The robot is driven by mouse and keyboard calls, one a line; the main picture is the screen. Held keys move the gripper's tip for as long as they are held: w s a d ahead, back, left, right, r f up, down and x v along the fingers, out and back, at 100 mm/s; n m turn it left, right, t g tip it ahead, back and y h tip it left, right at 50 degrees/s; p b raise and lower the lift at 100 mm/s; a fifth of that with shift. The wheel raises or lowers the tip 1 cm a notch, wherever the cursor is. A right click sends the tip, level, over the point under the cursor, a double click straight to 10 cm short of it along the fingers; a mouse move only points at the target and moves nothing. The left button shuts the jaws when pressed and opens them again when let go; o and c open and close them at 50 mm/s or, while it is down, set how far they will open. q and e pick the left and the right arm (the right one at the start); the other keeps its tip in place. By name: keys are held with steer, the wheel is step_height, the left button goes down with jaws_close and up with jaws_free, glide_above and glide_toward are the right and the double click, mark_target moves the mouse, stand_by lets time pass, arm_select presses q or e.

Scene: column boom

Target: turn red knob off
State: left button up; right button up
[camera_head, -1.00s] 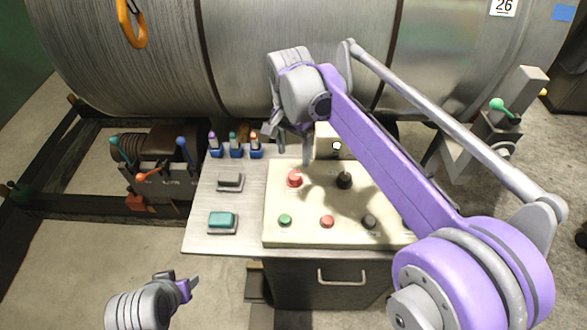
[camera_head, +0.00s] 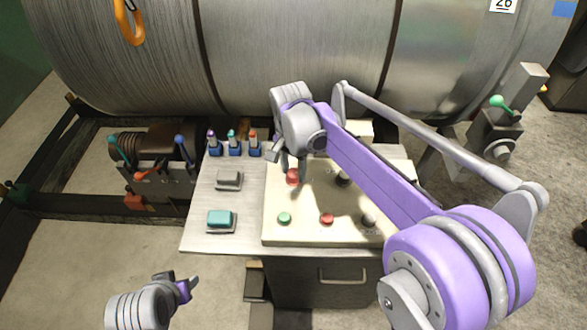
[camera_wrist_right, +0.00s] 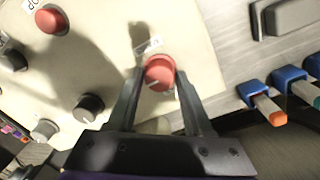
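The red knob (camera_head: 292,177) is on the upper left of the cream control panel (camera_head: 300,230). In the right wrist view the red knob (camera_wrist_right: 159,72), with a pale pointer line, sits between the fingertips of my right gripper (camera_wrist_right: 160,85). The fingers stand apart on either side of it; whether they touch it is hard to tell. In the head view my right gripper (camera_head: 290,165) is at the knob and partly covers it. My left gripper (camera_head: 187,287) is at the lower left, away from the panel, with its fingers seen apart.
A red button (camera_head: 327,218), a green button (camera_head: 284,218) and black knobs (camera_head: 343,179) share the panel. A teal switch (camera_head: 220,218) and a grey switch (camera_head: 229,180) are left of it. Several blue-based markers (camera_head: 235,148) stand behind. A large metal drum (camera_head: 290,60) fills the back.

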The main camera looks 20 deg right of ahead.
jaws_close()
steer(key=shift+n, duration=0.3)
steer(key=n, duration=0.3)
steer(key=shift+n, duration=0.4)
steer(key=n, duration=0.4)
steer(key=shift+n, duration=0.3)
steer(key=n, duration=0.4)
steer(key=shift+t, duration=0.3)
steer(key=shift+n, duration=2.4)
